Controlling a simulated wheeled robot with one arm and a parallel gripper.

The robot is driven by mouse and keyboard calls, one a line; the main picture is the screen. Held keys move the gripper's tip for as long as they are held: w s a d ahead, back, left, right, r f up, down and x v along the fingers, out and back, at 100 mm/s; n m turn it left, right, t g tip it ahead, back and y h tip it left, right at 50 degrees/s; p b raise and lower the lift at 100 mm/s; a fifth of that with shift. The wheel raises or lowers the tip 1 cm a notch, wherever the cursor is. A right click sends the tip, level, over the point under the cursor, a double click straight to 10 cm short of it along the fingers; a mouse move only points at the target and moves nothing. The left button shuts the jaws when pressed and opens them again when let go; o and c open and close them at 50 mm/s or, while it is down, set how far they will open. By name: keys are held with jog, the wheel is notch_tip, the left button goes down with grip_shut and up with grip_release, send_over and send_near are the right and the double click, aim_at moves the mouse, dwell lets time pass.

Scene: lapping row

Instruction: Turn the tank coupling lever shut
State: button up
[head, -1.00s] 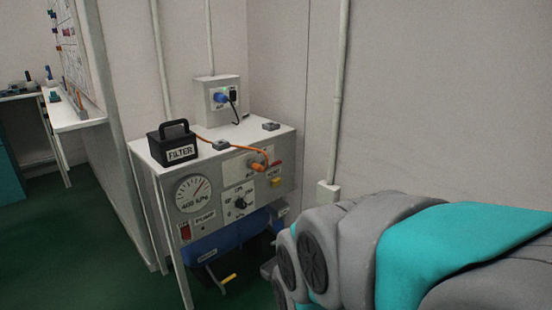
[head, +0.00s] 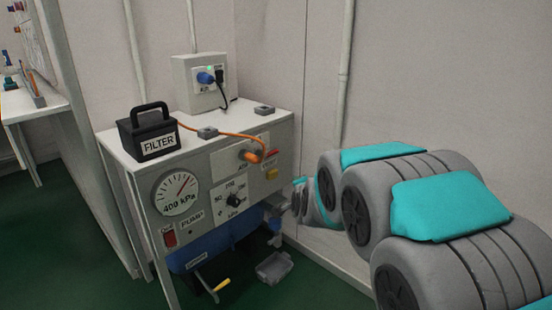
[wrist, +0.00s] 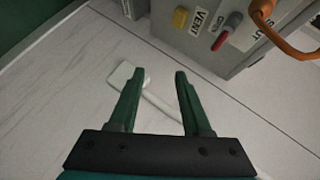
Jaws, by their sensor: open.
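My gripper (wrist: 158,85) is open and empty in the wrist view, with its two green fingers apart and pointing at the pale wall. In the same view a short lever with a red end (wrist: 221,40) and grey body sits on the bench's panel, beyond the fingertips to the upper right, apart from them. In the head view a yellow-ended lever (head: 222,284) hangs under the blue tank (head: 215,247) below the bench. I cannot tell which is the tank coupling lever. The gripper's fingers cannot be made out in the head view.
The bench front carries a gauge (head: 177,193), a dial (head: 234,201), a red switch (head: 169,238) and a yellow vent button (wrist: 180,17). An orange hose (head: 232,134) runs over the top beside a black filter box (head: 149,135).

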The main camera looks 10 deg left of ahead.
aim_at(275, 152)
jog(key=shift+w+a+r+m+t+b, duration=0.4)
jog(key=shift+w+a+m+t, duration=0.9)
jog(key=shift+w, duration=1.4)
jog(key=shift+w+a+r+m+t+b, duration=0.3)
jog(key=shift+w+a+r+m+t, duration=0.4)
jog(key=shift+w+a, duration=1.5)
jog(key=shift+w+a+r+m+t+b, duration=0.35)
jog(key=shift+w+a+m+t, duration=0.85)
jog(key=shift+w, duration=2.05)
jog(key=shift+d, duration=0.3)
grip_shut()
jog(key=shift+f, duration=0.1)
